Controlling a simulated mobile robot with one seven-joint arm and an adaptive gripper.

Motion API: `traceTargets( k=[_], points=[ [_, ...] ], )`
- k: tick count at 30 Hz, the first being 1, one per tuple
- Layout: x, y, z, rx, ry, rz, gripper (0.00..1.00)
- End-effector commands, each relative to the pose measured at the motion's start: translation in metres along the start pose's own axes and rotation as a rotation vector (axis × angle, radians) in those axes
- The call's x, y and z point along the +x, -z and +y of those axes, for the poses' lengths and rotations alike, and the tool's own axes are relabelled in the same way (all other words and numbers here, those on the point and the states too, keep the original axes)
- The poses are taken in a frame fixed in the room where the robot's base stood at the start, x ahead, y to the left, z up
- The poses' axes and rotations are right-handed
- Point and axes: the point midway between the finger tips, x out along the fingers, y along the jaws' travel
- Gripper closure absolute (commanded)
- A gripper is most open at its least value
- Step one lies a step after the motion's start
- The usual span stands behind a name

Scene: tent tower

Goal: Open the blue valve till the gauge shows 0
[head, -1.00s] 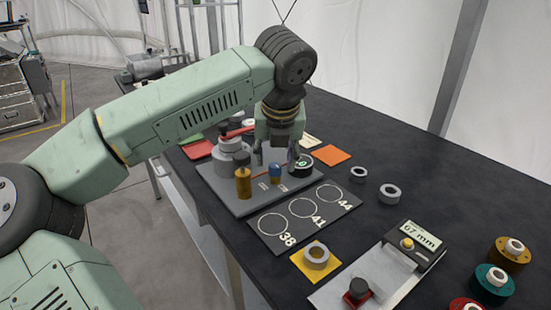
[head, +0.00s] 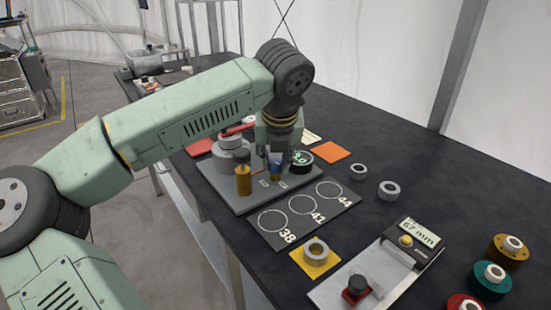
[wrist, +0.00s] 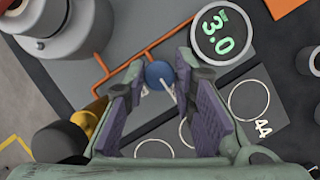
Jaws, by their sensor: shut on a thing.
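The blue valve (head: 276,174) is a small blue knob on a grey panel (head: 232,205). In the wrist view its round top (wrist: 160,75) with a pale pointer lies between my fingers. My gripper (head: 275,165) points down and is shut on the valve; the fingers hide part of its sides. The round black gauge (head: 301,157) stands just right of the gripper. Its green digits read 3.0 in the wrist view (wrist: 216,36).
A brass-coloured post (head: 243,180) stands close left of the valve, and a grey cylinder (head: 231,158) behind it. A dark board (head: 305,213) with rings marked 38, 41 and 44 lies in front.

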Motion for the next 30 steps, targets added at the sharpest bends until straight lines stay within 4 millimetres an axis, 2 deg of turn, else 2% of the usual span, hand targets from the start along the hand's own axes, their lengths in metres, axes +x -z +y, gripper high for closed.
traceTargets(
  k=[6,17,30],
  points=[
    [-0.0001,-0.0002,0.0005,-0.001,-0.001,0.0,1.0],
    [0.0011,0.0004,0.0012,0.044,0.019,-0.002,1.0],
    [0.0022,0.0004,0.0031,0.35,0.147,-0.015,1.0]
  ],
)
